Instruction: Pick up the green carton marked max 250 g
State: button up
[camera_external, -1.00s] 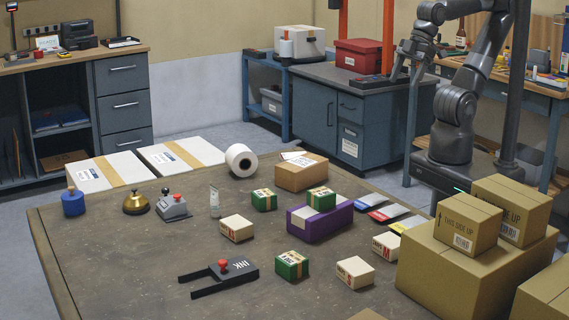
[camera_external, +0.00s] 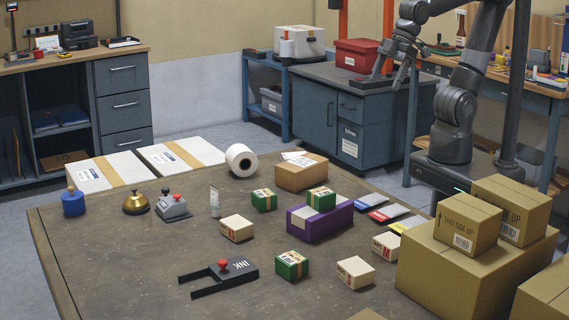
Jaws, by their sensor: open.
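Three small green cartons with tan tape and pale labels are on the brown table. One green carton (camera_external: 264,200) stands left of the purple box (camera_external: 325,222). The label print is too small to tell which is marked max 250 g. My gripper (camera_external: 388,78) is open and empty, high beyond the table's far side, well away from all three cartons.
Several cream cartons (camera_external: 236,228) stand near the green ones. A brown box (camera_external: 302,172) and white roll (camera_external: 241,160) are behind. Large cardboard boxes (camera_external: 470,262) fill the right. A bell (camera_external: 136,203) and stamps are at left. The front left of the table (camera_external: 110,260) is clear.

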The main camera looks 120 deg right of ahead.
jog(key=w+d+f, duration=0.2)
jog(key=w+f, duration=0.1)
jog(key=w, duration=0.8)
jog(key=g, duration=0.1)
send_near(264, 193)
jog(key=shift+m, duration=0.4)
jog(key=x, duration=0.5)
jog(key=shift+s+d, duration=0.1)
jog(key=shift+d, duration=0.15)
jog(key=shift+a+x, duration=0.15)
jog(key=shift+x, duration=1.2)
jog(key=shift+a+x, duration=0.1)
jog(key=shift+x, duration=1.25)
jog(key=shift+c, duration=0.2)
jog(key=shift+r, duration=0.1)
jog(key=c, duration=1.2)
